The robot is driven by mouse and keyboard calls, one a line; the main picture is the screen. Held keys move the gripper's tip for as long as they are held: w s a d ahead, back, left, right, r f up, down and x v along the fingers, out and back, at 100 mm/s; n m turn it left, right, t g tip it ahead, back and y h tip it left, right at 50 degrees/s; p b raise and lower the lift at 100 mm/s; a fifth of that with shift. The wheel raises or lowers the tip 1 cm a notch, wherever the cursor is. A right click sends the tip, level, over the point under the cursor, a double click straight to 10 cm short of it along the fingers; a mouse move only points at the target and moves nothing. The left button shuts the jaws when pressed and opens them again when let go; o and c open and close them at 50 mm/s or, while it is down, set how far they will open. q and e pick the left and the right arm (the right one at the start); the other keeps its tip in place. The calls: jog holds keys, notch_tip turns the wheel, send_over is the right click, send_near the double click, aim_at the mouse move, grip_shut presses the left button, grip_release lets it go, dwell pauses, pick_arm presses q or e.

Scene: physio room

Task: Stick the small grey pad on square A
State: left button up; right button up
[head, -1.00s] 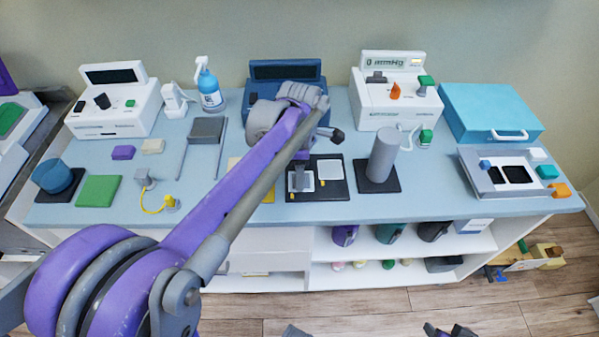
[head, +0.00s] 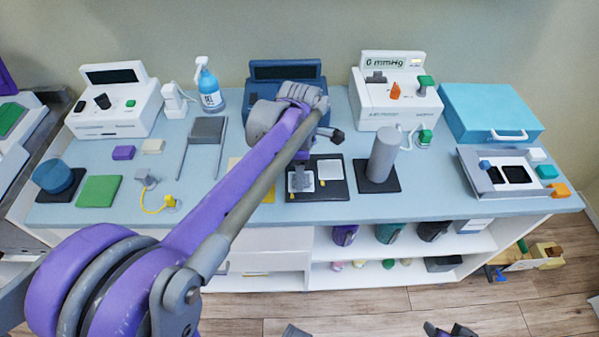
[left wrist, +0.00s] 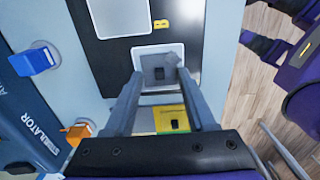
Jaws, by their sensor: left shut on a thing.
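A black board (head: 335,190) lies on the bench with two white squares, each beside a small yellow tag. My left gripper (left wrist: 160,70) is over the left white square (head: 293,188), seen in the left wrist view as the nearer square (left wrist: 141,52). It is shut on the small grey pad (left wrist: 158,74), which is over that square. I cannot tell whether the pad touches it. The right white square (head: 329,168) is bare. My right arm shows only in part, and its fingers are not clear.
A grey cylinder on a black base (head: 382,158) stands right of the board. A yellow sheet (left wrist: 170,118) with a dark piece on it lies left of the board. A blue device (head: 284,92) stands behind. A yellow cable (head: 157,208) lies at left.

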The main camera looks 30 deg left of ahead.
pick_arm(q)
jog(key=o, duration=1.2)
jog(key=shift+o, duration=0.2)
jog(key=shift+r+p, duration=2.6)
jog(key=shift+r, duration=0.95)
jog(key=s+d+f+m+t+p, duration=0.1)
jog(key=s+d+f+m+t, duration=0.1)
jog(key=s+m, duration=0.5)
jog(key=s+d+f+m+t+p, duration=0.1)
jog(key=s+d+m, duration=0.4)
jog(key=m, duration=1.2)
jog(key=s+f+t, duration=0.1)
jog(key=s+t, duration=0.1)
jog(key=s, duration=0.1)
jog(key=shift+f, duration=0.4)
